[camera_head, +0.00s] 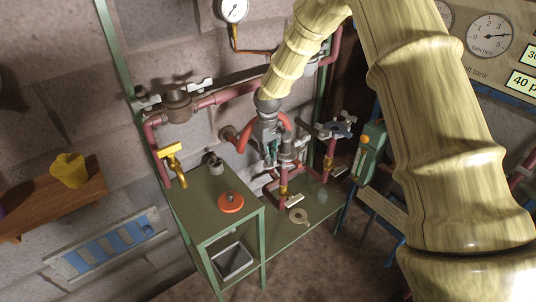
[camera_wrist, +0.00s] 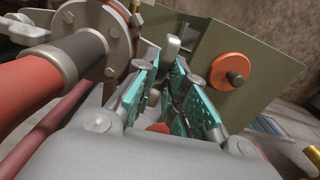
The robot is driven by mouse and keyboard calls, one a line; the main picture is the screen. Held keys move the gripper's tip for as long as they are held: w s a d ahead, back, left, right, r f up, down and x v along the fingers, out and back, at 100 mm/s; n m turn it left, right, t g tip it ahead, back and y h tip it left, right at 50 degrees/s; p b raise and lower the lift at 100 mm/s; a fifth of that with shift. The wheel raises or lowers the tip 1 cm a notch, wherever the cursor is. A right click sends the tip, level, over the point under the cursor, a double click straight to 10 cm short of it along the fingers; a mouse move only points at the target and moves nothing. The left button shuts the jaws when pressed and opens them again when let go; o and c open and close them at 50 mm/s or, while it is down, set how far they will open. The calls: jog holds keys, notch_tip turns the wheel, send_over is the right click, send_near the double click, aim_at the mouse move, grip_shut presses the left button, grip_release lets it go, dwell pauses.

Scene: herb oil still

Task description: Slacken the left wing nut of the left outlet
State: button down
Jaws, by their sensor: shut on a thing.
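The left outlet (camera_head: 286,157) is a red pipe with a grey flanged joint, low on the pipework in the head view. My gripper (camera_head: 270,158) is at the left side of this joint, pointing down. In the wrist view, its teal fingers (camera_wrist: 164,60) are shut on the left wing nut (camera_wrist: 172,47); a grey wing shows at the fingertips. The grey flange (camera_wrist: 112,42) and its red pipe (camera_wrist: 35,85) lie just left of the fingers. Most of the nut and its thread are hidden by the fingers.
A yellow-handled tap (camera_head: 172,155) is at the left. Another outlet with wing nuts (camera_head: 338,128) and a green box (camera_head: 369,150) are close on the right.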

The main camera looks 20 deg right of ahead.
jog(key=c, duration=1.5)
grip_release()
notch_tip(320, 180, up, 12)
jog(key=shift+r, duration=0.1)
